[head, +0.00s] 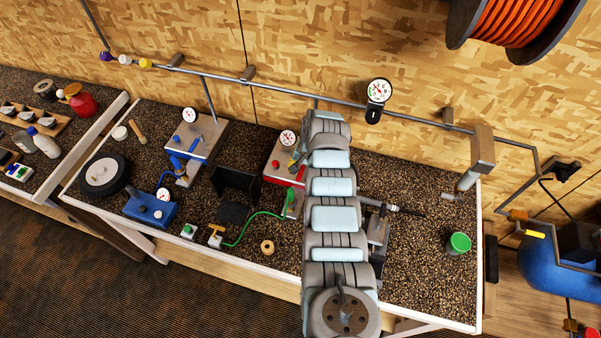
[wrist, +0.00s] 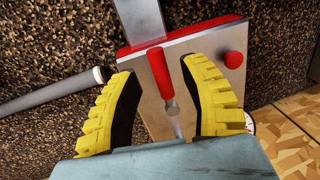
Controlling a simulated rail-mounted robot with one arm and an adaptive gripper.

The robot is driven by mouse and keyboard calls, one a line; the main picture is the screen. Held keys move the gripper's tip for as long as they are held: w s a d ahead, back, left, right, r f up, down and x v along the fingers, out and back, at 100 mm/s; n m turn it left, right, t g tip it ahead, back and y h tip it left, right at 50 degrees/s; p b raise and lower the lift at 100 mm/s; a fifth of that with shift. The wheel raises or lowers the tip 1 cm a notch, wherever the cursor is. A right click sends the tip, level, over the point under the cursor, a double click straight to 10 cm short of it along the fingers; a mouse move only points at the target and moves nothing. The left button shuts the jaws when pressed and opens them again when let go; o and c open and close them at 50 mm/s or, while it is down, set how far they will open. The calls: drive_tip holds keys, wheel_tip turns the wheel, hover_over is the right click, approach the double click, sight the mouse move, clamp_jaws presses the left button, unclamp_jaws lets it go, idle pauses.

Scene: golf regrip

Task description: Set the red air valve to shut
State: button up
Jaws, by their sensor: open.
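The red air valve's lever (wrist: 159,72) shows in the wrist view, a red handle lying over a grey metal plate with red edges. A metal stem runs from its lower end. My gripper (wrist: 157,66) is open, its two yellow ribbed fingers on either side of the lever, with a gap to each. In the head view, the red-edged unit (head: 278,172) sits mid-bench, and my gripper (head: 295,160) is over its right side. My arm hides part of that unit, and the lever cannot be made out clearly there.
A red round knob (wrist: 233,60) stands on the plate right of the fingers. A grey rod with a pale collar (wrist: 100,75) lies left of them. A blue-handled unit (head: 195,138), a dark box (head: 235,182) and a green hose (head: 250,228) are left of my arm.

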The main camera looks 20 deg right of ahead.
drive_tip(key=shift+w+a+f, duration=0.1)
drive_tip(key=shift+f, duration=0.65)
drive_tip(key=shift+f, duration=0.1)
clamp_jaws()
